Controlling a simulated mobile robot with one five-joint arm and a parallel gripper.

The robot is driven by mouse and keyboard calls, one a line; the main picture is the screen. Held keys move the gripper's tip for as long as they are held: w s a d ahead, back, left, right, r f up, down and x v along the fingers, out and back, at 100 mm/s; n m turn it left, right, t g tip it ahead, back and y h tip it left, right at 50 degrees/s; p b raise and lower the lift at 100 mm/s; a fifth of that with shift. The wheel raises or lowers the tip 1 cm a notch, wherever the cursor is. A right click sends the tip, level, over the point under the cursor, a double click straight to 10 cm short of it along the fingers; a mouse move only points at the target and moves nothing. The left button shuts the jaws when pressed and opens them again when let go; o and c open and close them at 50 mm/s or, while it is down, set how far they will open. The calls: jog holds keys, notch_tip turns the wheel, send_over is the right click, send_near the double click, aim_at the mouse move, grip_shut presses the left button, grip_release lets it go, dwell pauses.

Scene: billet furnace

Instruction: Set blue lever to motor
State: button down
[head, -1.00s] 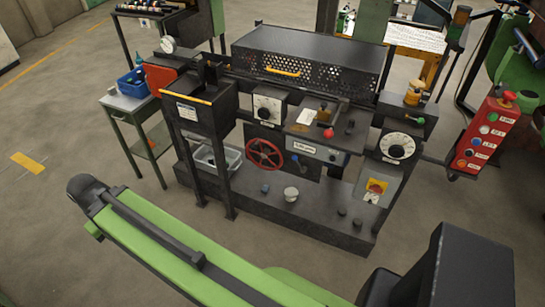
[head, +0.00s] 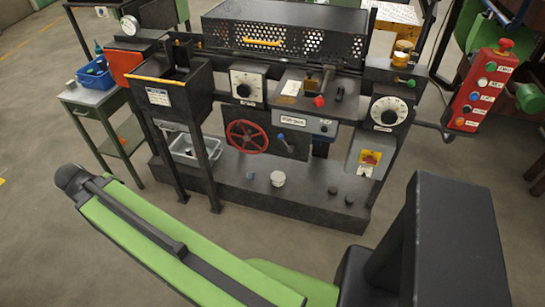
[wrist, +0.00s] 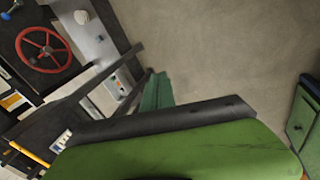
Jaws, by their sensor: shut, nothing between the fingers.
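The blue lever (head: 282,138) is on the front of the dark machine (head: 330,205), just right of the red handwheel (head: 247,136) and below a small labelled panel (head: 293,120). It is small in the head view, and I cannot read its setting or any motor mark. A small blue tip (wrist: 14,6) at the top left corner of the wrist view may be the same lever, above the red wheel (wrist: 42,48). My gripper's fingers do not show in either view. My green arm crosses the bottom of the head view, in front of and apart from the machine.
A red-knobbed lever (head: 320,100), two dials (head: 389,112) and a yellow-red switch (head: 370,158) are on the machine. A white knob (head: 278,179) stands on its base. A red button box (head: 482,88) hangs right. A side table (head: 100,97) stands left. Floor is clear in front.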

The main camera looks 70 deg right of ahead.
aim_at(285, 143)
jog(key=s+d+f+g+h+b, duration=0.1)
jog(key=s+d+f+h+b, duration=0.15)
jog(key=d+f+b, duration=0.55)
jog(key=s+d+f+h+b, duration=0.25)
jog(key=d+b, duration=0.35)
jog(key=d, duration=0.6)
jog(key=s+d+f+g+h+b, duration=0.1)
jog(key=s+d+f+h+b, duration=0.15)
jog(key=d+f+b, duration=0.6)
jog(key=s+d+f+n+g+h+b, duration=0.1)
jog(key=s+d+h+b, duration=0.2)
jog(key=s+d+b, duration=0.4)
jog(key=s+d+f+n+g+h+b, duration=0.1)
jog(key=s+d+h+b, duration=0.3)
jog(key=s+d+b, duration=0.4)
jog(key=d+g+b, duration=0.1)
jog(key=d+b, duration=0.4)
jog(key=d, duration=0.1)
jog(key=shift+d+f+n, duration=0.3)
jog(key=shift+f, duration=0.1)
jog(key=s+r+p+x, duration=0.1)
jog(key=s+p+x, duration=0.1)
jog(key=x, duration=1)
jog(key=shift+s, duration=0.35)
